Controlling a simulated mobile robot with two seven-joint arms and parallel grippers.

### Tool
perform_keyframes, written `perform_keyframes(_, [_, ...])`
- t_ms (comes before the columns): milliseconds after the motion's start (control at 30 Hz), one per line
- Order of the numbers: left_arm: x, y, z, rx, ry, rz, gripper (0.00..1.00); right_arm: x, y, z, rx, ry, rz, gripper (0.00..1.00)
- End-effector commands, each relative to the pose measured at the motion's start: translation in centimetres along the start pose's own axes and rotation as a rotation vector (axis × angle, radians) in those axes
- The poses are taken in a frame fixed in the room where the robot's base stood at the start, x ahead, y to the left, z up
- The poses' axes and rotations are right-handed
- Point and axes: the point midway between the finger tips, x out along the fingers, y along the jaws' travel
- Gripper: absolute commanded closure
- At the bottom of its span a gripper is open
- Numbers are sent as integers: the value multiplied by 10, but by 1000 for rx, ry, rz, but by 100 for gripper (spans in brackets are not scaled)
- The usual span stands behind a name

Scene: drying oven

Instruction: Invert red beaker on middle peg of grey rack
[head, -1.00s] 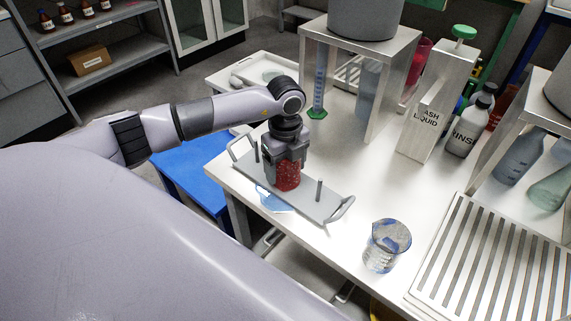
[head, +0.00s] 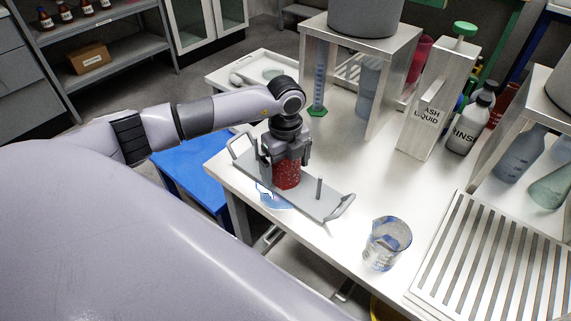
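The grey rack (head: 307,202) is a flat plate with a handle at each end, near the table's left edge. The middle peg is hidden, apparently by the beaker. The beaker's top is hidden under my gripper, so I cannot see which end is up. My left gripper (head: 285,163) points down over the beaker, its fingers spread to either side. It looks open, with the beaker between the fingers. My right gripper is not in view.
A slatted drainer (head: 492,265) lies at the right. The wash liquid container (head: 430,110) and rinse bottle (head: 468,120) stand behind. A metal stand (head: 383,95) is at the back. Between them is bare tabletop.

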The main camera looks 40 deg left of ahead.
Motion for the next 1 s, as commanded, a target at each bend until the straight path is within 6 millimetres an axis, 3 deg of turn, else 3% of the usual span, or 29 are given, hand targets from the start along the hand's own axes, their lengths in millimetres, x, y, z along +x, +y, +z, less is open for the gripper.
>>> perform_keyframes(167, [0, 0, 0, 0, 0, 0, 0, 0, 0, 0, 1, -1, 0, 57])
perform_keyframes(633, [-66, 0, 0, -1, -1, -2, 0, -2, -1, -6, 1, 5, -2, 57])
perform_keyframes(1000, [-72, 0, 0, 0, 0, 0, 0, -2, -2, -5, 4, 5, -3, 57])
